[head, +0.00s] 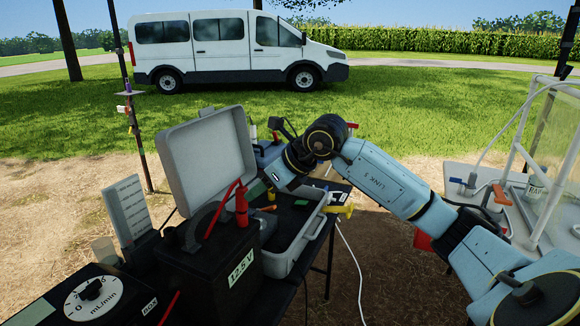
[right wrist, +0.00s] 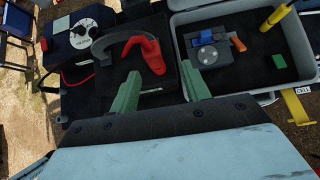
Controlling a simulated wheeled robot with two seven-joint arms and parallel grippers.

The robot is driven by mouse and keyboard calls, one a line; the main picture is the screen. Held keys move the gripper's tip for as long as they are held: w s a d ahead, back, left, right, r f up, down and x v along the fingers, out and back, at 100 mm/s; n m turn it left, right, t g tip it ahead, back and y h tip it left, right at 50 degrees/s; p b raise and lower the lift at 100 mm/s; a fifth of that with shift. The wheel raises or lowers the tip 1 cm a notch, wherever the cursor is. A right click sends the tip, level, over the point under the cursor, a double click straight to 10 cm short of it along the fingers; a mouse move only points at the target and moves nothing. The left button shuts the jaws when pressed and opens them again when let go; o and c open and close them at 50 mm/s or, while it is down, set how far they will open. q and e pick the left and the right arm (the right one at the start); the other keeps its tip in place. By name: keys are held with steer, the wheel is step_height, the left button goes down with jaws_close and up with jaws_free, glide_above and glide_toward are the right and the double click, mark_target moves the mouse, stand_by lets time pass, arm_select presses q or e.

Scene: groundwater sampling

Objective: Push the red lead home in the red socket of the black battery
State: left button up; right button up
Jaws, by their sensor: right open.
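In the right wrist view the red lead (right wrist: 152,56) lies just beyond the fingertips. I cannot tell how deep the plug sits; the red socket is hidden. My right gripper (right wrist: 160,71) has its green fingers open and empty, apart from the plug. In the head view my right gripper (head: 256,189) is right of the plug. My left gripper is not in view.
An open grey case (head: 312,226) stands right of the battery, its raised lid (head: 205,160) behind. A pump controller with a dial (head: 92,296) is at front left. A yellow-handled item (head: 342,209) lies at the case's right edge. The battery's dark handle (right wrist: 100,45) arches beside the lead.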

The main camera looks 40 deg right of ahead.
steer(key=d+v, duration=0.1)
steer(key=v, duration=0.7)
steer(key=shift+s+b, duration=0.35)
steer(key=shift+s, duration=0.1)
steer(key=shift+f, duration=0.15)
